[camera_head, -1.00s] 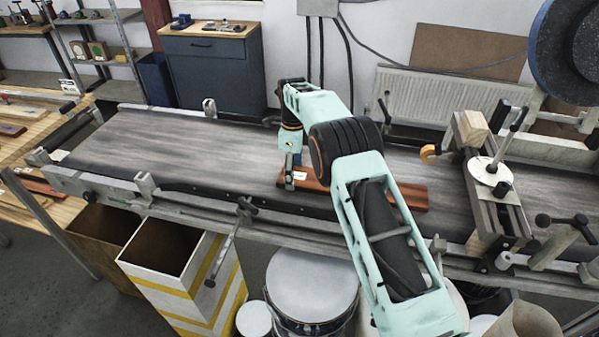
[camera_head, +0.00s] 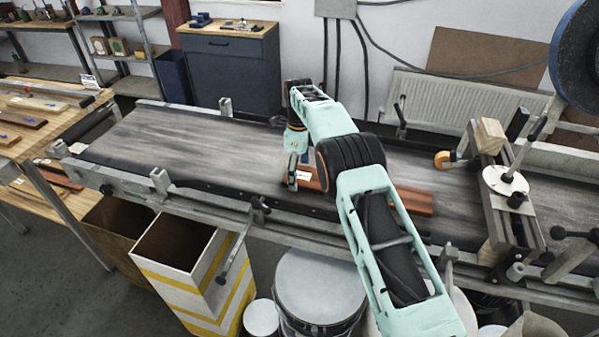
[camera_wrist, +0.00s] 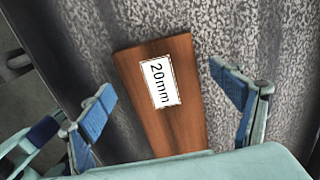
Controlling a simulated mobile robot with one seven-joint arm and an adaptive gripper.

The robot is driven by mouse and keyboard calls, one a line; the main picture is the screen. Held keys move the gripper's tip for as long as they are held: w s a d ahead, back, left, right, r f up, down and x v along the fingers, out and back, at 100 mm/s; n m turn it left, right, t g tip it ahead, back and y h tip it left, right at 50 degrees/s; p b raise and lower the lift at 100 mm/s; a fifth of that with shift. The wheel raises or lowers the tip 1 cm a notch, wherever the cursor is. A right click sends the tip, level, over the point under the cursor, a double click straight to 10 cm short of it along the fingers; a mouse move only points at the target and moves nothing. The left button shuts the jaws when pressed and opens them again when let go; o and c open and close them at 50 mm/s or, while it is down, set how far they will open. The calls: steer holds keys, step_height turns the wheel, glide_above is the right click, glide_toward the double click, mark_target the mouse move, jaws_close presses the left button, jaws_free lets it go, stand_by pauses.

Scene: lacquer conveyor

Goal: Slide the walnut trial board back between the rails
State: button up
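The walnut trial board (camera_head: 400,199) is a reddish-brown plank lying flat on the conveyor belt, along its near side. My arm hides its middle in the head view. In the wrist view the board (camera_wrist: 158,115) shows its end with a white label reading "20mm" (camera_wrist: 160,82). My gripper (camera_head: 292,186) is low at the board's left end. In the wrist view my gripper (camera_wrist: 165,105) is open, with one blue finger on each side of the board and visible gaps to it. The near rail (camera_head: 215,190) runs along the belt's front edge.
A gauge frame with a wooden block and round plate (camera_head: 505,181) spans the belt at right. An orange roller (camera_head: 443,160) sits at its left side. Bins (camera_head: 176,247) and lidded drums (camera_head: 320,287) stand below the front edge. The belt (camera_head: 190,140) is clear at left.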

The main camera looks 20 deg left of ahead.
step_height(320, 180, up, 12)
stand_by(0.7)
